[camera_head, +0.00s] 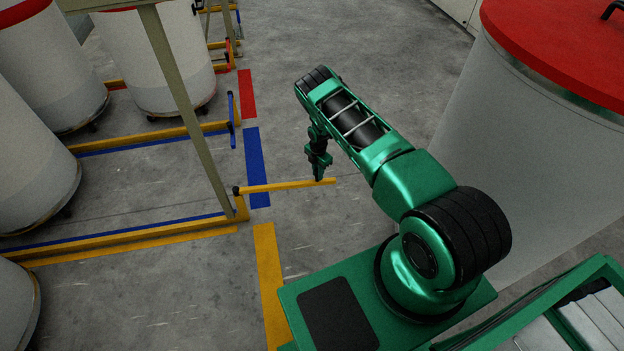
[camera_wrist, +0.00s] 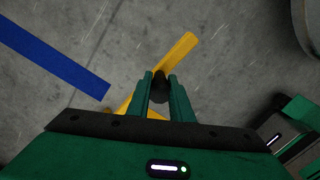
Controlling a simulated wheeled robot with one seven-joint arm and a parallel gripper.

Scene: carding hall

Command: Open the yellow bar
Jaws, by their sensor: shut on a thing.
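The yellow bar (camera_head: 285,186) sticks out to the right from a dark pivot at the end of a low yellow floor rail (camera_head: 165,233). It crosses above the blue floor stripe and its free end points toward the right. My gripper (camera_head: 319,178) comes down from above and is shut on the bar near its free end. In the wrist view, my green fingers (camera_wrist: 161,82) close around something dark at the bar. The bar's yellow end (camera_wrist: 178,54) runs out past the fingertips to the upper right. The fingers hide part of the bar.
White drums (camera_head: 160,60) stand in railed bays at the left, with a slanted post (camera_head: 185,100) in front. Another low bar (camera_head: 231,107) is further back. A large red-lidded drum (camera_head: 540,130) stands at the right. The floor between is clear.

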